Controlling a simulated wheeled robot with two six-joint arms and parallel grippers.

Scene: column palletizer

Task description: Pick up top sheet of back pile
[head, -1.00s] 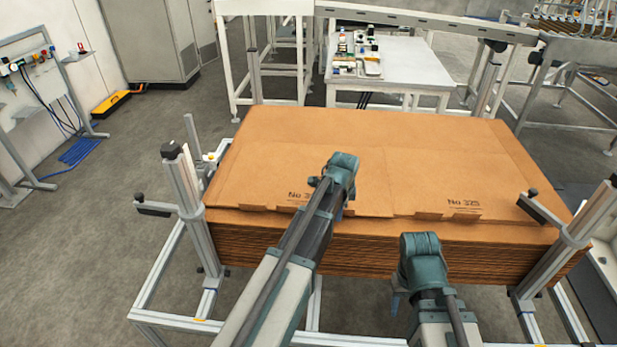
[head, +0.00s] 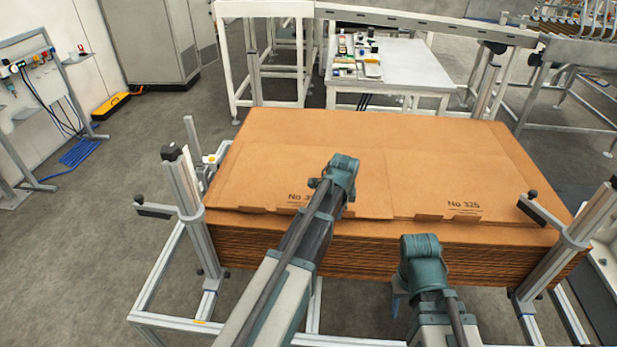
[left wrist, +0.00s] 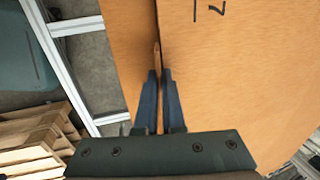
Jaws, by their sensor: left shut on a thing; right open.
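A broad pile of flat brown cardboard sheets (head: 480,264) lies level in a metal frame in the head view. Its top sheet (head: 450,160) has printed "No 325" marks and tabs along its near edge. My left gripper reaches that near edge, left of centre; its fingers are mostly hidden by my wrist in the head view. In the left wrist view my left gripper (left wrist: 160,80) is shut on the edge of the top sheet (left wrist: 235,75). My right gripper (head: 397,302) is in front of the pile, apart from it, open and mostly hidden by its own arm.
Upright posts with black-tipped arms stand at the left (head: 186,190) and right (head: 575,235) of the pile. A white table (head: 415,68) with small items stands behind. A grey cabinet (head: 150,40) stands at the back left. Open floor lies left of the pile.

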